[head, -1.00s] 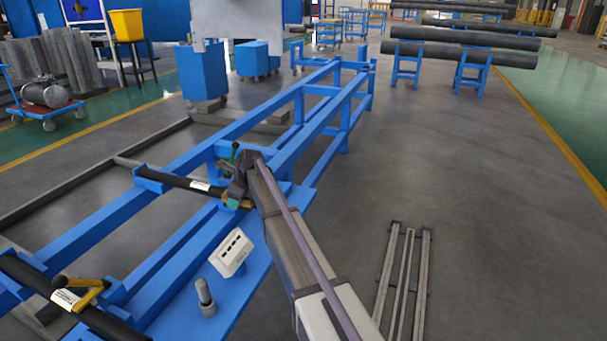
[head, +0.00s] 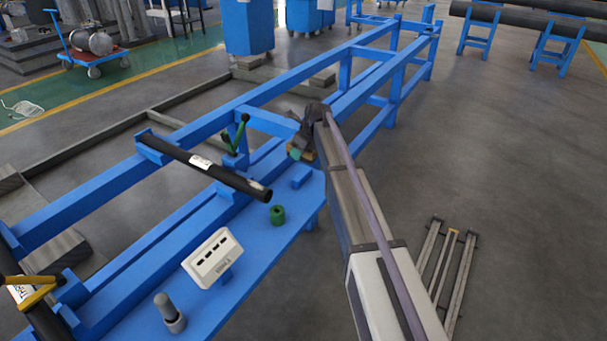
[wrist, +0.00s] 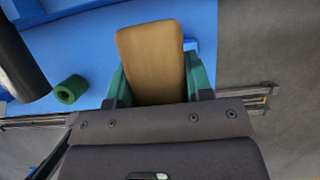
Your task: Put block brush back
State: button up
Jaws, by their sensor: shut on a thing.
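The block brush, with a tan wooden back (wrist: 152,62), is gripped between the green fingers of my gripper (wrist: 155,85) in the wrist view. Its underside is hidden. In the head view my gripper (head: 301,152) is small and partly hidden by my arm. It is beyond the open end of the black pipe (head: 205,165), around the right end of the blue bench. A bit of the brush shows there as a tan patch (head: 309,156). I cannot tell whether the brush touches anything below it.
On the blue bench top (head: 250,250) are a small blue block (head: 302,177), a green ring (head: 277,215), a white slotted panel (head: 212,257) and a grey cylinder (head: 170,314). A green-handled clamp (head: 240,137) stands by the pipe. Metal rails (head: 452,270) lie on the floor at right.

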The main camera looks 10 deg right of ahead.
aim_at(301, 173)
notch_tip(301, 173, down, 8)
jog(key=b, duration=0.5)
jog(key=shift+r, duration=0.45)
jog(key=shift+f, duration=0.25)
jog(key=o, duration=0.8)
jog(key=shift+r, duration=0.1)
jog(key=shift+o, duration=0.2)
